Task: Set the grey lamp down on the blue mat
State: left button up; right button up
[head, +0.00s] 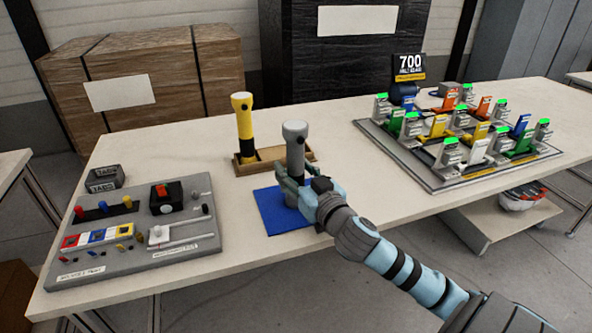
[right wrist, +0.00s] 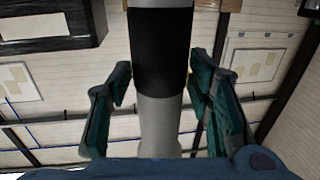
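The grey lamp (head: 295,140) is upright over the blue mat (head: 272,218) in the head view. My right gripper (head: 294,190) is at its lower part and hides its base, so I cannot tell whether it touches the mat. In the right wrist view the lamp's grey and black shaft (right wrist: 162,55) runs between the two fingers of my right gripper (right wrist: 161,85). My left gripper is in neither view.
A yellow lamp (head: 244,128) stands in a wooden tray (head: 270,158) just behind the mat. A grey panel with switches (head: 135,238) lies at left. A rack of coloured parts (head: 455,140) fills the table's right. Bare table lies between mat and rack.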

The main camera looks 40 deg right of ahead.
jog(key=shift+s, duration=0.1)
jog(key=s, duration=0.2)
jog(key=s+a, duration=0.1)
jog(key=s, duration=0.4)
jog(key=shift+s+a, duration=0.15)
